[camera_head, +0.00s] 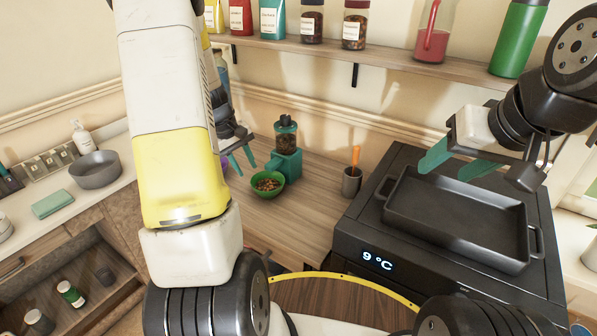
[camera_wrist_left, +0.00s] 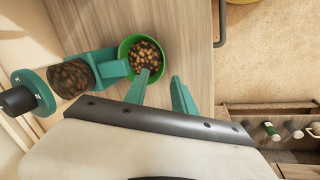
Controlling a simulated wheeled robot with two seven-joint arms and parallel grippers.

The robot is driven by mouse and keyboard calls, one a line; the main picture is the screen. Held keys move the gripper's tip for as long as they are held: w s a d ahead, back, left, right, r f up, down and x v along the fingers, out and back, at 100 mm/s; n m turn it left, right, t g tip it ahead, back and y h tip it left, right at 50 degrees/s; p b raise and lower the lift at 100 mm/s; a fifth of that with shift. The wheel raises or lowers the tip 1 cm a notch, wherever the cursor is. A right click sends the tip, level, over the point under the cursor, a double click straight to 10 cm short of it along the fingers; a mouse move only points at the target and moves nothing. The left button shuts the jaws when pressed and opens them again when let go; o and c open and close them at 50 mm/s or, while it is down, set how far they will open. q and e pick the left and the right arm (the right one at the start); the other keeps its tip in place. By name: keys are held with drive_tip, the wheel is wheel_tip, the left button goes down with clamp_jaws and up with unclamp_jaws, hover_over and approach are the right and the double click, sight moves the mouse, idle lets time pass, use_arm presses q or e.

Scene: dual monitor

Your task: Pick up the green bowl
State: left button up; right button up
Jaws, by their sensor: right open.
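The green bowl (camera_head: 267,194) stands upright on the wooden counter, filled with brown nuggets. My left gripper (camera_head: 247,168) is open and empty, to the left of the bowl and apparently above the counter. In the left wrist view my left gripper (camera_wrist_left: 160,76) has one finger overlapping the bowl's near edge and the other off to its right. I cannot tell whether the finger touches the bowl. My right gripper (camera_head: 445,174) is open and empty, over the black tray at the right.
A teal dispenser (camera_head: 286,162) with a dark jar stands right behind the bowl. A grey cup (camera_head: 351,182) with an orange-handled tool is to the right, beside the black oven (camera_head: 347,235) carrying a black tray (camera_head: 455,232). A shelf (camera_head: 385,60) with jars runs above. Counter in front of the bowl is clear.

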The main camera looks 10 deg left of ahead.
sight(253, 186)
use_arm(q)
drive_tip(key=x, duration=0.7)
drive_tip(key=a+x, duration=0.1)
drive_tip(key=x, duration=0.2)
drive_tip(key=shift+w+d+f, duration=0.1)
drive_tip(key=shift+w+f, duration=0.25)
drive_tip(key=shift+f, duration=0.1)
drive_tip(key=shift+c, duration=0.2)
clamp_jaws()
drive_tip(key=shift+s, duration=0.1)
idle(0.6)
